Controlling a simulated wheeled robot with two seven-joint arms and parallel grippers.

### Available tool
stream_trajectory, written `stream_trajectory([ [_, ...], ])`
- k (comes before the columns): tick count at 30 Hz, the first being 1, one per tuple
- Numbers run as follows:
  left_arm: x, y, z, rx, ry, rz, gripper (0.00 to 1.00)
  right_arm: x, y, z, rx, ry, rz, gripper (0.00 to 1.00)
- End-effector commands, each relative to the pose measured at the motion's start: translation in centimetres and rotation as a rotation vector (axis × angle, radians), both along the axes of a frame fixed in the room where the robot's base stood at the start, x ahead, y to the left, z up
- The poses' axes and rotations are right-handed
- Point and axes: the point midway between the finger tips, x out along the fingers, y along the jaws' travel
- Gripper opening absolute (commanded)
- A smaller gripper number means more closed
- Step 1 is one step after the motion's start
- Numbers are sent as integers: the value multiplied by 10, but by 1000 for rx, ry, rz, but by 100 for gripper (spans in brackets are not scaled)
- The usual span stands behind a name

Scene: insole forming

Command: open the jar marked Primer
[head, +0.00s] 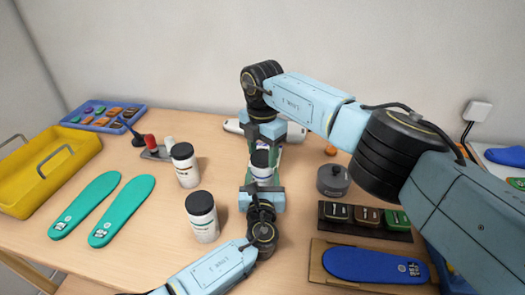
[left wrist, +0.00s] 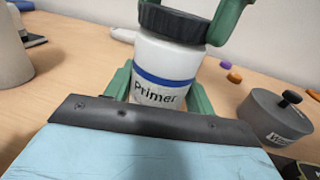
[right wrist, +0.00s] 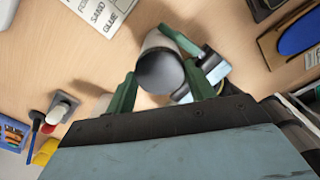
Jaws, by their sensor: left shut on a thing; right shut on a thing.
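The white jar marked Primer (left wrist: 163,78), with a blue band and a black lid (left wrist: 172,22), stands upright between both grippers. It also shows in the head view (head: 261,172). My left gripper (left wrist: 160,98) is shut on the jar's body, its green fingers on either side low down. My right gripper (right wrist: 158,72) comes from above and is shut on the lid, a green finger on each side. The lid sits on the jar; I cannot tell whether it is loosened. In the head view my right arm's end partly covers the lid.
Two other dark-lidded white jars stand to the left, one farther back (head: 186,168) and one nearer (head: 202,220). A grey round container (head: 333,181) is at the right. Teal insoles (head: 122,211), a yellow bin (head: 45,172) and a blue tray (head: 103,116) lie left.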

Motion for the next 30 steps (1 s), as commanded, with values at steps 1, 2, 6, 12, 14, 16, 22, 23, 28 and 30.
stream_trajectory([
  [1, 0, 0, -1, 1, 1, -1, 0, 0, 0, 1, 0, -1, 92, 26],
  [2, 0, 0, -1, 1, 1, -1, 0, 0, 0, 1, -1, -2, 149, 26],
  [6, 0, 0, -1, 1, 1, -1, 0, 0, 0, 1, 0, -3, 419, 26],
  [12, 0, 0, -1, 1, 1, -1, 0, 0, 1, 1, 1, -2, 802, 26],
  [14, 0, 0, -1, 1, 2, -1, 0, 0, 0, 1, -1, -2, 916, 26],
  [16, 0, 0, -1, 1, 2, -1, 0, 0, 1, 2, 0, -1, 1050, 26],
  [22, 0, 0, -1, 1, 2, -1, 0, 0, 1, 2, 1, -1, 1432, 26],
  [23, 0, 0, -1, 1, 2, -1, 0, 0, 1, 2, 0, -2, 1489, 26],
  [28, 0, 0, -1, 1, 2, -1, 0, 0, 1, 2, 1, -1, 1814, 26],
  [30, 0, 0, -1, 1, 2, -1, 0, 0, 0, 2, 0, 0, 1947, 26],
])
